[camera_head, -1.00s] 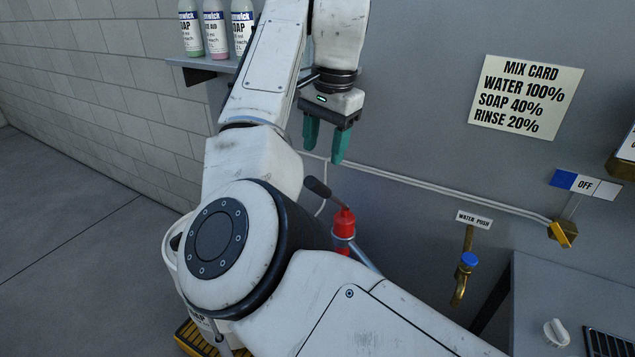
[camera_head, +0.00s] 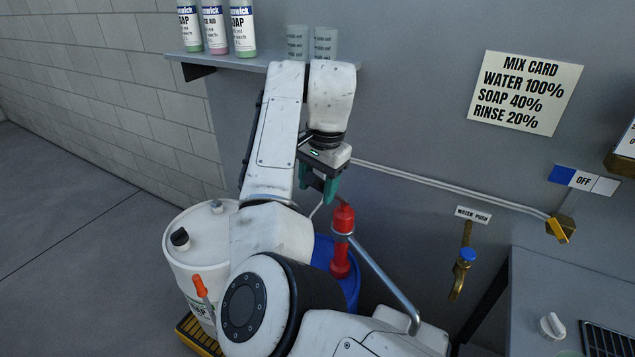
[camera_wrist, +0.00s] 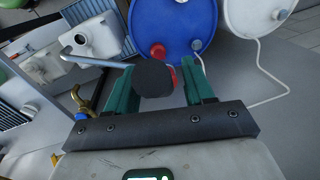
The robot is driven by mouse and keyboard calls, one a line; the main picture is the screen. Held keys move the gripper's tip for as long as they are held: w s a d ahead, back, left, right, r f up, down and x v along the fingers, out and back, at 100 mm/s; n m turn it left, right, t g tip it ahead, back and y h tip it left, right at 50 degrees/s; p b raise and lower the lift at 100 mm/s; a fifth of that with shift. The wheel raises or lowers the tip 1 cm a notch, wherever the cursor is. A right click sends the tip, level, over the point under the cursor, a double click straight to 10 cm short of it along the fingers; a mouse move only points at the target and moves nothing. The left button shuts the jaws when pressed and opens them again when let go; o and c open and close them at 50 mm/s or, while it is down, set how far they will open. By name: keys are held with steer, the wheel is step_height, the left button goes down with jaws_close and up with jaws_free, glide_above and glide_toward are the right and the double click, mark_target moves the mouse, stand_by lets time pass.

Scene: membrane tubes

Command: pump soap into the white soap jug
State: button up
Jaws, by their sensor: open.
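My gripper (camera_head: 319,186) is just above and left of the pump top, pointing down. In the wrist view my green fingers (camera_wrist: 160,80) are open, with the pump's dark round knob (camera_wrist: 153,78) between them; I cannot tell whether they touch it. The red pump body (camera_wrist: 158,52) is partly hidden behind the knob. A white jug (camera_wrist: 98,32) lies to the left, near the spout tube. My arm hides the jug in the head view.
A white drum (camera_head: 190,245) with a partly hidden label stands left of the blue drum, with an orange-topped item (camera_head: 200,287) before it. Bottles (camera_head: 214,28) and cups (camera_head: 325,43) stand on the shelf (camera_head: 270,62). A brass tap (camera_head: 461,273) and a counter (camera_head: 575,280) are right.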

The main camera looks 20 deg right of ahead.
steer(key=shift+c, duration=0.2)
jaws_close()
stand_by(0.4)
